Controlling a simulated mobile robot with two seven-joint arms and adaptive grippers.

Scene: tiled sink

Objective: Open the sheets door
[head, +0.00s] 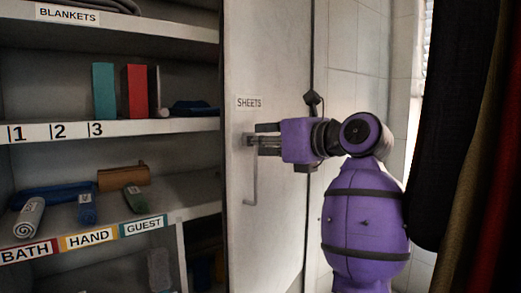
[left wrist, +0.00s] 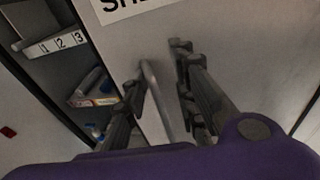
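The sheets door (head: 275,60) is a tall pale panel with a "SHEETS" label, at the middle of the head view. I cannot tell whether it stands slightly ajar. Its handle (head: 252,185) is a thin vertical metal bar near the door's left edge. My left gripper (head: 256,141) is at the upper end of the handle, pointing left in the head view. In the left wrist view the handle (left wrist: 158,95) lies between the two separated fingers of the gripper (left wrist: 160,72), with visible gaps. My right gripper is not in view.
Open shelves (head: 165,126) left of the door hold a teal block (head: 104,91), a red block (head: 138,91) and rolled towels (head: 28,217). A tiled wall (head: 345,80) is right of the door. Dark curtains (head: 470,150) fill the right side.

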